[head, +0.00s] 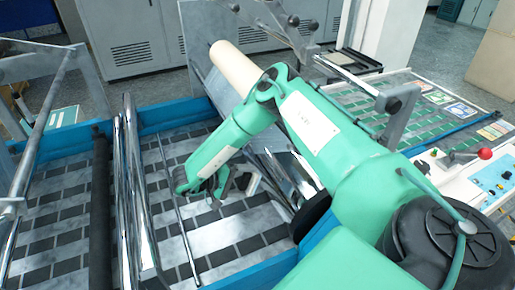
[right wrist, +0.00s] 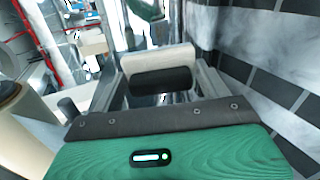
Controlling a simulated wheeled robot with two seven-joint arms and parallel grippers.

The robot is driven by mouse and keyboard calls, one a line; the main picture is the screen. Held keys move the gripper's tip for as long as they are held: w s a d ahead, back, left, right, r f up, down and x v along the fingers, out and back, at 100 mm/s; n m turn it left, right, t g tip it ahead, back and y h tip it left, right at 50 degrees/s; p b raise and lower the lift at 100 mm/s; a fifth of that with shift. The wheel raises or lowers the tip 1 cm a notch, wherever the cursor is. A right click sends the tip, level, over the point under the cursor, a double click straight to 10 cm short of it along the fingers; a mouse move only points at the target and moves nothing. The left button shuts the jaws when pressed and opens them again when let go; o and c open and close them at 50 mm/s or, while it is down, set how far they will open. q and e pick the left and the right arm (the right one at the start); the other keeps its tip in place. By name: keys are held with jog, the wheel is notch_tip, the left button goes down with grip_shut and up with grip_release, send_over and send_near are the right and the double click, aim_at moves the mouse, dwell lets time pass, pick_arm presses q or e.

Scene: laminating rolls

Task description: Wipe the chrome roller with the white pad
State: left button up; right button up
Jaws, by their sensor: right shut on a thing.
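My right gripper (head: 236,186) is low over the grey-checked web, beneath my green right arm. In the right wrist view, its two grey fingers (right wrist: 160,76) are shut on a block with a white body, the white pad (right wrist: 160,58), and a dark face. A small part of the white pad (head: 254,183) shows in the head view. A shiny chrome roller (head: 288,172) lies just right of the pad, partly hidden by my arm. I cannot tell whether the pad touches it. My left gripper is not in view.
More chrome rollers (head: 130,200) and a dark roller (head: 101,205) stand to the left. A beige roll (head: 233,68) is behind my arm. Blue frame rails (head: 180,113) bound the web. A control panel with a red knob (head: 485,153) is at the right.

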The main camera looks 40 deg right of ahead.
send_near(274, 181)
jog(key=shift+x, duration=1.95)
jog(key=shift+x, duration=1.05)
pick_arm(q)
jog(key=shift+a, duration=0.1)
pick_arm(e)
jog(key=shift+a, duration=0.1)
